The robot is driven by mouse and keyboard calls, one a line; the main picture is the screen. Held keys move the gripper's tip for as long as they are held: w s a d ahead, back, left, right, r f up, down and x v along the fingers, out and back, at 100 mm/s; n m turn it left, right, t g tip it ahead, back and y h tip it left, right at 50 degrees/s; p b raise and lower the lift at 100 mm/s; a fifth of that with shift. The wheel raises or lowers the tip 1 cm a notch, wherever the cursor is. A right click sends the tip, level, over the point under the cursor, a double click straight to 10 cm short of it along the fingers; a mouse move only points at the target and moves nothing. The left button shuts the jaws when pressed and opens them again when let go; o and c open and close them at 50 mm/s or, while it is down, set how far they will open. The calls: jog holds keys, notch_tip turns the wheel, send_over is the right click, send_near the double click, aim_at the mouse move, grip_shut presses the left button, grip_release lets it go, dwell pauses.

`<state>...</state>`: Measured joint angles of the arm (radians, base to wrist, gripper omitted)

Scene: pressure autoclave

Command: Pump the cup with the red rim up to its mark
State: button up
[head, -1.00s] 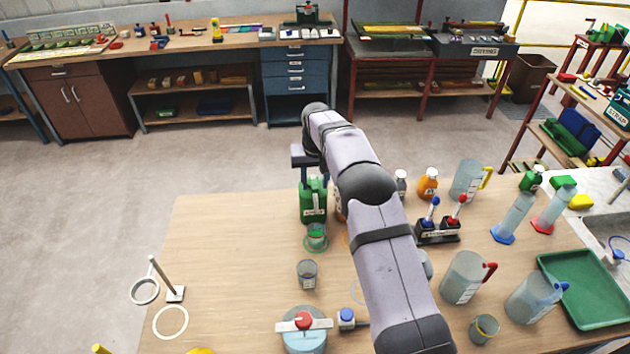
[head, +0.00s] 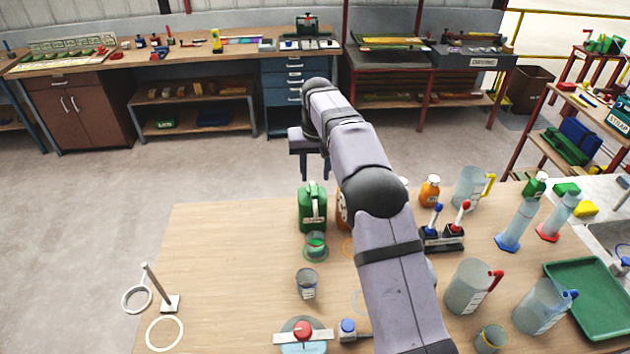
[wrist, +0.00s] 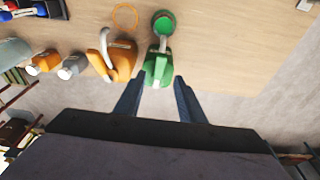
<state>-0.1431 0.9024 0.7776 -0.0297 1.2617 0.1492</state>
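The green can (head: 312,208) stands upright at the back edge of the table and shows in the wrist view (wrist: 158,66). My gripper (head: 315,172) hangs just above and behind the can. In the wrist view my gripper's fingers (wrist: 159,98) are spread, with nothing between their tips.
An orange can (wrist: 116,60) stands beside the green one, with an orange bottle (head: 430,190) farther right. A grey cup (head: 307,284) and a red-knobbed vessel (head: 303,333) stand in front. Jugs (head: 470,287) and a green tray (head: 590,300) fill the right. The table's left-middle is clear.

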aim_at(315, 194)
jog(key=shift+r, duration=0.15)
jog(key=shift+a+f+b, duration=0.1)
jog(key=shift+f+b, duration=0.25)
jog(key=shift+b, duration=0.25)
jog(key=shift+w+a+r+b, duration=0.15)
jog(key=shift+r+b, duration=0.1)
jog(key=shift+b, duration=0.45)
jog(key=s+f+t+b, duration=0.1)
jog(key=s+b, duration=0.4)
jog(key=shift+t, duration=0.5)
jog(key=shift+w+d+r+p+x, duration=0.15)
jog(key=shift+p+x, duration=0.3)
jog(key=shift+x, duration=0.95)
jog(key=shift+w+p+x, duration=0.25)
jog(key=shift+p+x, duration=0.25)
jog(key=shift+x, duration=0.95)
jog(key=shift+w+d+r+p+x, duration=0.15)
jog(key=shift+p+x, duration=0.3)
jog(key=shift+x, duration=0.95)
